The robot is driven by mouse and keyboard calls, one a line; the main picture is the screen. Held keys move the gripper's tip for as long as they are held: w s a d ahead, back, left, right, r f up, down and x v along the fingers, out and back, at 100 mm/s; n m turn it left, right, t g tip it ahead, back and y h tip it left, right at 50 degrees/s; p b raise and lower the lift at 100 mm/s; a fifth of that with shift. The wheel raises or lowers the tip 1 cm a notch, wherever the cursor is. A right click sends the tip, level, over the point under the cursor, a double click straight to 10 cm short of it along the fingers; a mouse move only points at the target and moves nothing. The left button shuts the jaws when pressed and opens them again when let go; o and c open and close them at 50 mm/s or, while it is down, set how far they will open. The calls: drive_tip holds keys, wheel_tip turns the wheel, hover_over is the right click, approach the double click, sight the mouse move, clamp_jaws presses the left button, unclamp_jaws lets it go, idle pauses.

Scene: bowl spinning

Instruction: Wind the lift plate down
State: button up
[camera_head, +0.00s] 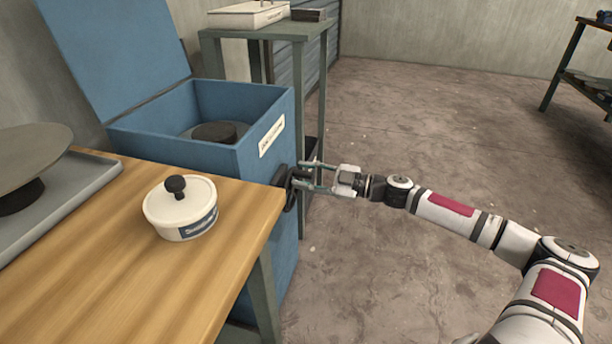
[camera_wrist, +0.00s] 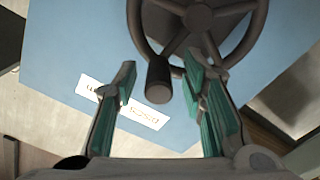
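The blue box (camera_head: 265,165) stands behind the wooden table with its lid raised. Inside it is a dark round plate (camera_head: 214,132), seemingly the lift plate, below the rim. A dark handwheel (camera_head: 290,190) is on the box's right side. In the wrist view the handwheel (camera_wrist: 203,20) fills the top, and its knob handle (camera_wrist: 158,82) points toward me. My gripper (camera_head: 303,177) is at the wheel. In the wrist view my gripper (camera_wrist: 158,76) is open, with the knob between its green-padded fingers, nearer the right one. I see no grip on it.
A white lidded pot (camera_head: 180,212) stands on the wooden table (camera_head: 130,285), whose edge is close to the handwheel. A grey tray (camera_head: 90,180) holds a disc on a dark hub at left. A green table (camera_head: 270,30) stands behind.

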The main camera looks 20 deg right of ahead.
drive_tip(key=v, duration=1.2)
